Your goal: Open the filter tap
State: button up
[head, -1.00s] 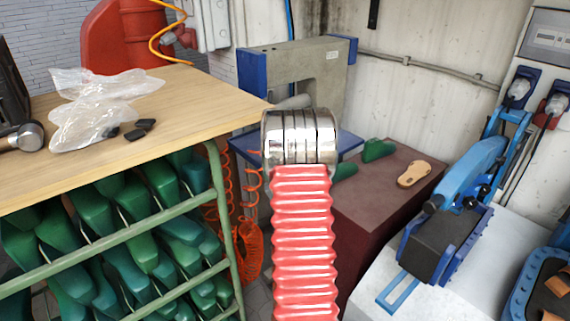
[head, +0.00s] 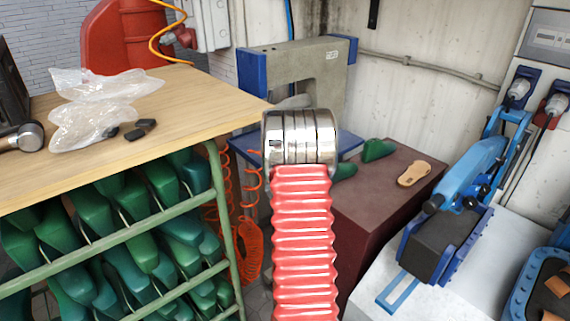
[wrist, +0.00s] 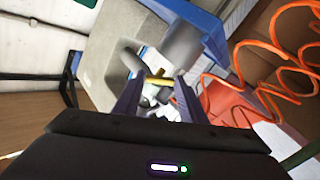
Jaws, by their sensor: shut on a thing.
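In the wrist view, the two dark fingers of my gripper (wrist: 160,82) reach forward on either side of a small yellow, brass-like lever (wrist: 154,80), which appears to be the filter tap. The gripper is shut on it. A grey rounded body (wrist: 183,42) lies just beyond the fingertips; I cannot tell for sure that it is the filter. In the head view, my red ribbed arm and its metal joint hide the gripper and the tap.
In the head view, a grey and blue machine (head: 300,65) stands behind my arm. Orange coiled hose (head: 250,250) hangs between it and the wooden bench (head: 190,90). A maroon block (head: 375,215) and a blue clamp machine (head: 470,165) stand to the right.

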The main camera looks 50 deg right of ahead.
jog(key=shift+n, duration=0.7)
jog(key=o, duration=1.1)
jog(key=shift+c, duration=0.2)
jog(key=v, duration=1.3)
jog(key=shift+s+a, duration=0.2)
jog(key=shift+a, duration=0.15)
